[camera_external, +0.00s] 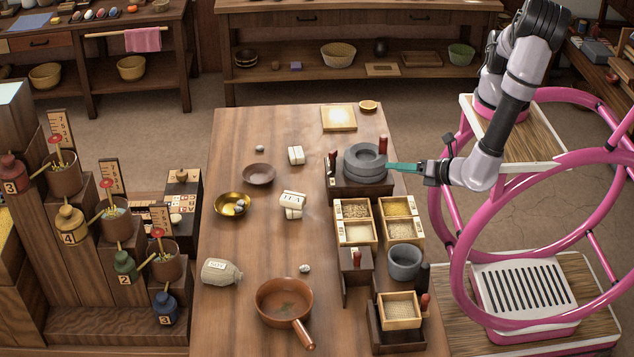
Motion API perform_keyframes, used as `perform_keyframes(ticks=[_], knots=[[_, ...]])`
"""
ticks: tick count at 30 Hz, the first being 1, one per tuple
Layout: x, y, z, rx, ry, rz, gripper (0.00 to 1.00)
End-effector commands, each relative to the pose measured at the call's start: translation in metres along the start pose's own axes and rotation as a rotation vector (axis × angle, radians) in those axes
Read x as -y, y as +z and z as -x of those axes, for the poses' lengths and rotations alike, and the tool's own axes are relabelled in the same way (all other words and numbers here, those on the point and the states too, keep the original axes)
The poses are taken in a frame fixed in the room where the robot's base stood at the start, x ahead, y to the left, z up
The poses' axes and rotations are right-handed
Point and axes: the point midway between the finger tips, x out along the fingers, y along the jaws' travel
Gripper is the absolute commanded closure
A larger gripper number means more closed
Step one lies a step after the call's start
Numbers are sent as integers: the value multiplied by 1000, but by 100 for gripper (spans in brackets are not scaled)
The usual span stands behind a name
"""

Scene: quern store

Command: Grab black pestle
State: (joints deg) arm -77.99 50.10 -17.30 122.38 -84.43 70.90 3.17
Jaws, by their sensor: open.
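A dark, upright cylinder that looks like the black pestle (423,276) stands at the right edge of the wooden table, just right of a grey stone mortar bowl (404,262). Its lower end is partly hidden by the things around it. My gripper (392,167) has teal fingers and points left at the right side of the grey quern (366,164). It is open, with nothing seen between the fingers; whether it touches the quern I cannot tell. The gripper is farther back on the table than the black cylinder and apart from it.
Grain boxes (356,233) stand between quern and mortar. A red-knobbed peg (425,302) and a wooden box (399,311) are in front of the mortar. A brown pan (284,303) and brass bowl (232,204) lie left. The table's middle has free room.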

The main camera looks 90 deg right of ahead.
Motion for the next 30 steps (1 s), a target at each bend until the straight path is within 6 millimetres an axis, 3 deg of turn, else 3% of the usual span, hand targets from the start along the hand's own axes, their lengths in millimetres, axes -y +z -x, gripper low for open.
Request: perform_keyframes(ticks=[1,9,15,18,23,30], knots=[[6,-22,9,1,96,79,54],[38,-130,62,-16,628,441,54],[78,-195,100,-34,981,658,54],[94,-214,112,-40,1094,724,54],[105,-228,119,-45,1176,773,54],[84,-240,108,-45,1180,774,54]])
